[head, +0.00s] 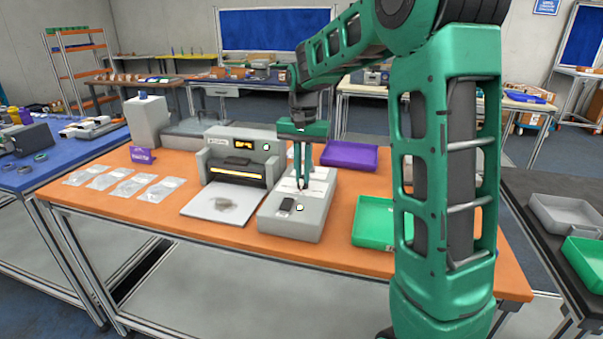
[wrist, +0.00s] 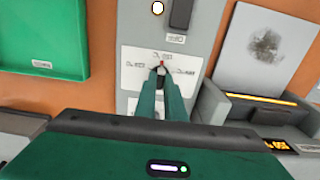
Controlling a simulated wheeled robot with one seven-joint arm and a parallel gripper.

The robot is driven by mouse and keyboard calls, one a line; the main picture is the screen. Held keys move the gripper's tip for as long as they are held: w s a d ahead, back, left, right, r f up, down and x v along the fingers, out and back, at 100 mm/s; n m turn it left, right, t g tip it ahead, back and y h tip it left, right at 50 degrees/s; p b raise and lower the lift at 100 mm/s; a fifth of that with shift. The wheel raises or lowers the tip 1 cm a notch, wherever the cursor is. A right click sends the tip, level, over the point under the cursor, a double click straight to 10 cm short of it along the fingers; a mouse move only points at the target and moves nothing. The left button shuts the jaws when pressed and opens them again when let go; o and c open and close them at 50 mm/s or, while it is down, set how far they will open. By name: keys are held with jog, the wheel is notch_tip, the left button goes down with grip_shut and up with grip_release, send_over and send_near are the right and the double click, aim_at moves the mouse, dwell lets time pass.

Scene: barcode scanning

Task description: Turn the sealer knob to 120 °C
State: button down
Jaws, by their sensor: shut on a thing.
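The sealer (head: 298,203) is a grey box on the orange table, right of a grey machine. Its top carries a white dial plate with small printed labels; it also shows in the wrist view (wrist: 135,57). My gripper (head: 302,186) points straight down over this plate. In the wrist view my green fingers (wrist: 161,82) are closed together on the small dark knob (wrist: 160,70), mostly hidden between them. A small red mark shows at the fingertips, toward the printed label at the top of the plate. The label text is too small to read surely.
A grey machine (head: 244,150) with a lit orange display and a white plate (head: 224,203) stands left of the sealer. A green tray (head: 373,219) lies to the right, a purple tray (head: 349,156) behind. Several clear pouches (head: 130,187) lie at the left.

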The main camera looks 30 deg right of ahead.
jog(key=shift+w+n, duration=0.1)
jog(key=shift+n, duration=0.2)
jog(key=shift+a+n, duration=0.1)
jog(key=shift+n, duration=0.8)
jog(key=n, duration=0.4)
jog(key=shift+r+n, duration=0.1)
jog(key=shift+n, duration=0.2)
jog(key=n, duration=0.3)
jog(key=shift+n, duration=2.1)
jog(key=c, duration=1.8)
grip_release()
jog(key=shift+c, duration=0.2)
notch_tip(320, 180, up, 11)
